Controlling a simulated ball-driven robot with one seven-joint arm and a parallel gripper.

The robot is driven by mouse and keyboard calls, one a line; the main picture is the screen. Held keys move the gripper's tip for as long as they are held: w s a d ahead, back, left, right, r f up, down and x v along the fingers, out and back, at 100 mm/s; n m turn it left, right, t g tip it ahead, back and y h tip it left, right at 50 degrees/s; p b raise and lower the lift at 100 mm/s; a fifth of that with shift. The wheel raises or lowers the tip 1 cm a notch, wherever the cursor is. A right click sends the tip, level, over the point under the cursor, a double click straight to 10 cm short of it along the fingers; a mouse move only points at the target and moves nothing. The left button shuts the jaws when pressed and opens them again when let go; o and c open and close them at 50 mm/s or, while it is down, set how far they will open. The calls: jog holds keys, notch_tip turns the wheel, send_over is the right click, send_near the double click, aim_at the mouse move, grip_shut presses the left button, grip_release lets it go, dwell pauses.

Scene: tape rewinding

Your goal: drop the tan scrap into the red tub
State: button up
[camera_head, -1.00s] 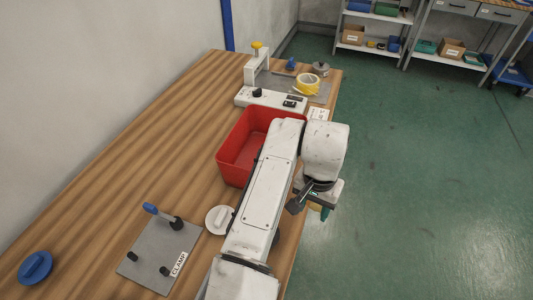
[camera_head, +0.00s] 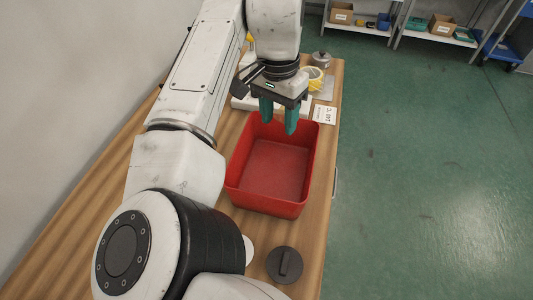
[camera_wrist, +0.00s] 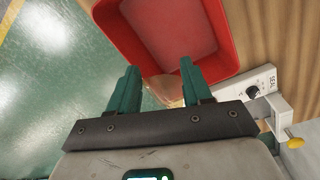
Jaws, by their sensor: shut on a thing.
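The red tub (camera_head: 275,172) stands on the wooden bench, and its inside floor looks empty. It also shows in the wrist view (camera_wrist: 172,28), past the fingertips. My gripper (camera_head: 279,128) has teal fingers pointing down over the far part of the tub. In the wrist view my gripper (camera_wrist: 160,66) has a gap between its fingers, with a pale tan, thin-looking piece in it, the tan scrap (camera_wrist: 164,88). The gripper is shut on this scrap. The scrap cannot be made out in the head view.
A white sealer (camera_wrist: 252,92) stands just beyond the tub. A yellow tape roll (camera_head: 313,76), a metal pot (camera_head: 320,58) and a label card (camera_head: 325,114) lie near the far right edge. My arm hides the bench's left side.

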aim_at(277, 127)
jog(key=shift+w+a+f+b, duration=0.1)
jog(key=shift+f+b, duration=2.9)
jog(key=shift+b, duration=0.4)
jog(key=o, duration=1.1)
jog(key=shift+r, duration=0.1)
jog(key=r, duration=1)
jog(key=shift+w+a+r, duration=0.15)
jog(key=shift+a+r, duration=0.05)
jog(key=shift+r, duration=0.15)
